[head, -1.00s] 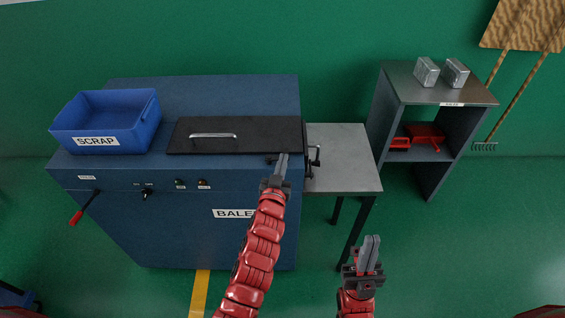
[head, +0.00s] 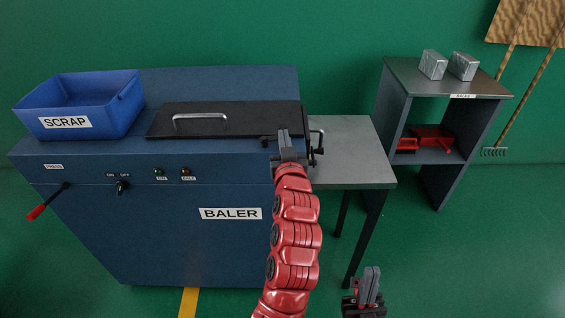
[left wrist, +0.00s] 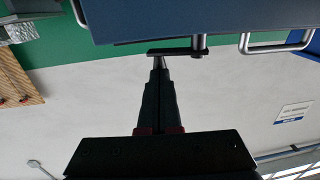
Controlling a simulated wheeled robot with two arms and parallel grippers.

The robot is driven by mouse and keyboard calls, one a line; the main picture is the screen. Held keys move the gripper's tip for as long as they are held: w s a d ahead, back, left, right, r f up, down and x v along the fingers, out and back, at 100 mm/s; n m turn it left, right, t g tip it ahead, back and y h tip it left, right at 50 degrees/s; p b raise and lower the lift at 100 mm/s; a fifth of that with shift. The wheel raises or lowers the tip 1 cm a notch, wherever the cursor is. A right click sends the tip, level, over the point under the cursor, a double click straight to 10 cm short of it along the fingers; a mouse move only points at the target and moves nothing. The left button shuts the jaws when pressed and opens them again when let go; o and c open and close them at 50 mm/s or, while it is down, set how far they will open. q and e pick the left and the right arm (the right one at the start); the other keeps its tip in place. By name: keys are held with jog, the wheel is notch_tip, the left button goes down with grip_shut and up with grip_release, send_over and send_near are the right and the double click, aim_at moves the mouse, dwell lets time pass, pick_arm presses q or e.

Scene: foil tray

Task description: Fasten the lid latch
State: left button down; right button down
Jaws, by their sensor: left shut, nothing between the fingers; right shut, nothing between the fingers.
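The baler's black lid (head: 235,120) lies flat and closed on top of the blue baler (head: 150,215), its silver handle (head: 200,117) near the left. A dark latch bar (head: 267,141) shows at the lid's front right corner, partly hidden by my left gripper (head: 282,133). In the left wrist view the latch arm (left wrist: 178,51) runs sideways from a pivot post to a knob (left wrist: 158,62). My left gripper (left wrist: 158,72) is shut and empty, its tips at or just short of the knob; contact is unclear. My right gripper (head: 371,275) is shut and empty, low in front of the side table.
A blue scrap bin (head: 90,95) sits on the baler's left. A shelf unit (head: 485,78) with two metal bales stands further right. The floor in front is open.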

aim_at(283, 125)
pick_arm(q)
jog(key=shift+w+d+f+n+g+y+b, duration=0.15)
jog(key=shift+w+n+g+y+b, duration=0.25)
jog(key=shift+n+y+b, duration=1.45)
jog(key=shift+w+d+m+g+y+b, duration=0.15)
jog(key=shift+w+g+y+b, duration=0.35)
jog(key=shift+b, duration=2.85)
jog(key=shift+w+d+f+n+g+y+b, duration=0.1)
jog(key=shift+w+n+g+y+b, duration=0.2)
jog(key=shift+n+y+b, duration=1.55)
jog(key=m+b, duration=0.1)
jog(key=b, duration=0.1)
jog(key=shift+w+r+g+b, duration=0.1)
jog(key=shift+w+g+b, duration=0.2)
jog(key=shift+g, duration=0.1)
jog(key=shift+w+a+r+n+g+y+b, duration=0.15)
jog(key=shift+w+n+g+y+b, duration=0.3)
jog(key=shift+n+g+y, duration=0.5)
jog(key=shift+w+a+p, duration=0.3)
jog(key=shift+w+p, duration=0.05)
jog(key=shift+w, duration=0.5)
jog(key=shift+x, duration=0.8)
jog(key=shift+w, duration=0.15)
